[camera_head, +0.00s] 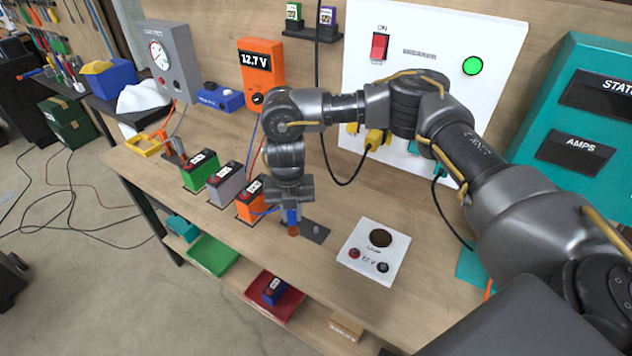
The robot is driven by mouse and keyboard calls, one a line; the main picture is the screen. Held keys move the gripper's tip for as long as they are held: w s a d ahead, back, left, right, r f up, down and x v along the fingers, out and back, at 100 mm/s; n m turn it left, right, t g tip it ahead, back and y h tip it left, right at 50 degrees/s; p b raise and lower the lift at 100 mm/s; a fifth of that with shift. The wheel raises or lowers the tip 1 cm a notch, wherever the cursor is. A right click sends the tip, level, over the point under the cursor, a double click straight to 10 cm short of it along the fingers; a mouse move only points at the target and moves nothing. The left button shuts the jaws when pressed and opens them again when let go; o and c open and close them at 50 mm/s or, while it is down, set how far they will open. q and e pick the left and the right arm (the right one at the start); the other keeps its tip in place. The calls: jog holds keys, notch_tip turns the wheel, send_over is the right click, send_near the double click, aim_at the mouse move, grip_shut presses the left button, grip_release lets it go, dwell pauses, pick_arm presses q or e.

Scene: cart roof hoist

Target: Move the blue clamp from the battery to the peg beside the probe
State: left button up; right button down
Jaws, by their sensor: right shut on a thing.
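My right gripper (291,208) points down over the front of the bench and is shut on the blue clamp (292,216). A brown-orange tip shows below the blue part. The clamp is just at the left of a dark plate (315,233) that has a small light peg (318,229); whether they touch is not clear. The orange battery (250,202) stands left of the gripper, with a blue lead between them. I cannot make out the probe for certain; the gripper may hide it. My left gripper is not in view.
A grey battery (228,187) and a green battery (200,173) stand further left. A white panel with a round dark knob (373,246) lies right of the plate. An orange meter (262,68) reads 12.7 V behind. Shelf trays (215,254) sit below the bench's front edge.

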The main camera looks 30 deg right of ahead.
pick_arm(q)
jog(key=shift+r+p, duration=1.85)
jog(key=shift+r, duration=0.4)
pick_arm(e)
jog(key=w+d+r+m, duration=0.1)
jog(key=w+d+m, duration=0.1)
jog(key=d+m, duration=0.6)
jog(key=shift+w+r+m, duration=0.25)
jog(key=shift+m, duration=2.45)
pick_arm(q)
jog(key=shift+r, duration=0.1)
pick_arm(e)
jog(key=shift+f+b, duration=1.45)
jog(key=shift+f, duration=1.45)
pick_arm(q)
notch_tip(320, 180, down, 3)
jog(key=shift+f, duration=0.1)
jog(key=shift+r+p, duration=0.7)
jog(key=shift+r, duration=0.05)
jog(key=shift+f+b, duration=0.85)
pick_arm(e)
jog(key=shift+f, duration=1.65)
